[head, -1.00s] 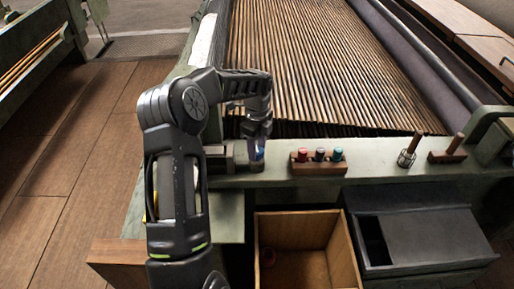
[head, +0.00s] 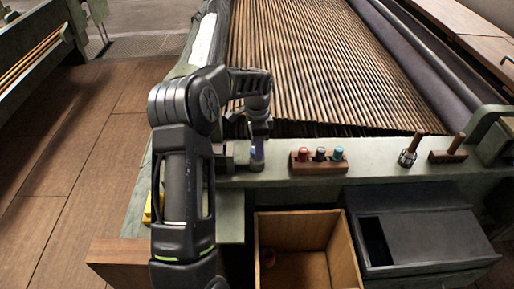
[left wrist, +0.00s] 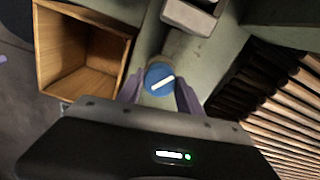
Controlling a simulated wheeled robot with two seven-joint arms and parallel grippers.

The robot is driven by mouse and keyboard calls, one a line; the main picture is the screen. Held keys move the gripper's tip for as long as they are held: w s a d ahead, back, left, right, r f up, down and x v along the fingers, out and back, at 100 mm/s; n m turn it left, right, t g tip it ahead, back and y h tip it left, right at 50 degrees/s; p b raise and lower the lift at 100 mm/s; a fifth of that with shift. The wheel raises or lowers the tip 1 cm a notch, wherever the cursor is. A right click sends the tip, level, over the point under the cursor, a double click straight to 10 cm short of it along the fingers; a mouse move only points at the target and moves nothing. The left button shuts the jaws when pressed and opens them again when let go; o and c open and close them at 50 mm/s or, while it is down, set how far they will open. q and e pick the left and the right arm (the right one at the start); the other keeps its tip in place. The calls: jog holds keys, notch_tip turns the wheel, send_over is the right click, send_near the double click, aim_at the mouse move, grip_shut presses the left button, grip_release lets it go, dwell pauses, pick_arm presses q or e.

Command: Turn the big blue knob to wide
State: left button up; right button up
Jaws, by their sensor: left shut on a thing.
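The big blue knob (left wrist: 158,77) shows in the left wrist view as a round blue cap with a white pointer line, set on the grey-green rail. My left gripper (left wrist: 157,96) is shut on the knob, with a purple-grey finger at each side of it. In the head view the left gripper (head: 258,150) comes down onto the rail from above, and its fingers and arm mostly hide the knob. The wide mark cannot be made out. My right gripper is not in view.
A wooden rack with several coloured pegs (head: 305,168) stands right of the knob on the rail (head: 375,170). An open wooden box (head: 345,255) is below, beside a dark bin (head: 428,240). Slatted rods (head: 310,70) lie behind. Further right are two wooden-handled tools.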

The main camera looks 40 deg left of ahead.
pick_arm(q)
jog(key=n, duration=1.8)
jog(key=shift+r, duration=0.1)
jog(key=n+p, duration=0.1)
jog(key=n, duration=0.5)
jog(key=shift+w, duration=0.1)
jog(key=o, duration=1.4)
